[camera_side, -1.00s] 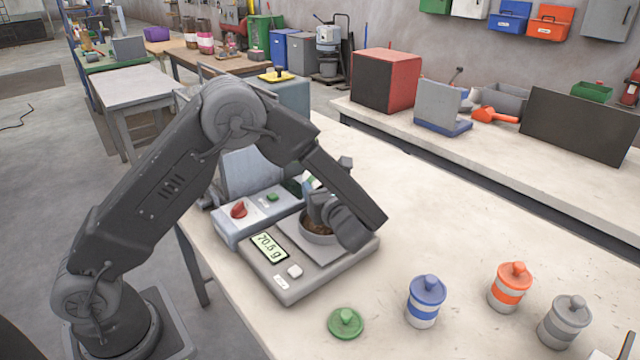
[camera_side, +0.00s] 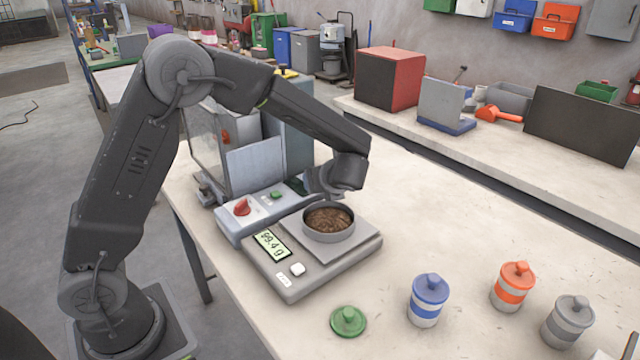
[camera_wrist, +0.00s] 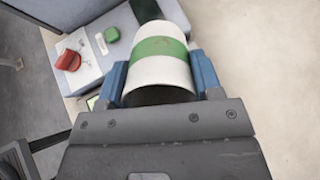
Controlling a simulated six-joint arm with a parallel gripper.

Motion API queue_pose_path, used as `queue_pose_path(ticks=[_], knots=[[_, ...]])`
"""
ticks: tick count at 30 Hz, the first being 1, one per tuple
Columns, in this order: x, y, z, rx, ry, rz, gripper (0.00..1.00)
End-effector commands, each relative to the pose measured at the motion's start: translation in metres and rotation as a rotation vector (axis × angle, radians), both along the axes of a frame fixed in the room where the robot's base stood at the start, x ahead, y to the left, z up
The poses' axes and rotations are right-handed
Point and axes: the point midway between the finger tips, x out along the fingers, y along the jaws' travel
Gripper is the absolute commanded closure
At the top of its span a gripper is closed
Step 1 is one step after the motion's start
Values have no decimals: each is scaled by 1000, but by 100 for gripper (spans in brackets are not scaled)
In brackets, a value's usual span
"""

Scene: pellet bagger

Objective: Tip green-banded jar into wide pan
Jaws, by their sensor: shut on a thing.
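In the wrist view my gripper (camera_wrist: 163,80) is shut on the green-banded jar (camera_wrist: 160,72), a white jar with a green band, held between blue fingers. In the side view my gripper (camera_side: 322,182) is just behind and above the wide pan (camera_side: 329,235); the jar is mostly hidden there by my wrist. The grey round pan holds brown pellets and sits on the scale (camera_side: 290,272), whose display seems to read 99.4 g. A green lid (camera_side: 348,320) with a knob lies on the bench in front of the scale.
Blue (camera_side: 428,300), orange (camera_side: 512,286) and grey (camera_side: 567,321) banded jars stand lidded at the right front. A bagger machine (camera_side: 255,165) with a red knob (camera_side: 241,208) and green button stands behind the scale. The bench right of the scale is clear.

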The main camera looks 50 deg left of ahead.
Motion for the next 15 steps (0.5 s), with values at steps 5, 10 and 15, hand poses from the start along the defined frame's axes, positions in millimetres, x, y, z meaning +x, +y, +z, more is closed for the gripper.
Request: queue_pose_path(ticks=[5, 10, 15], knots=[[2, 2, 4, -77, 25, -8, 78], [4, 7, 5, -210, 66, -4, 78], [6, 13, 7, -364, 117, -4, 78]])
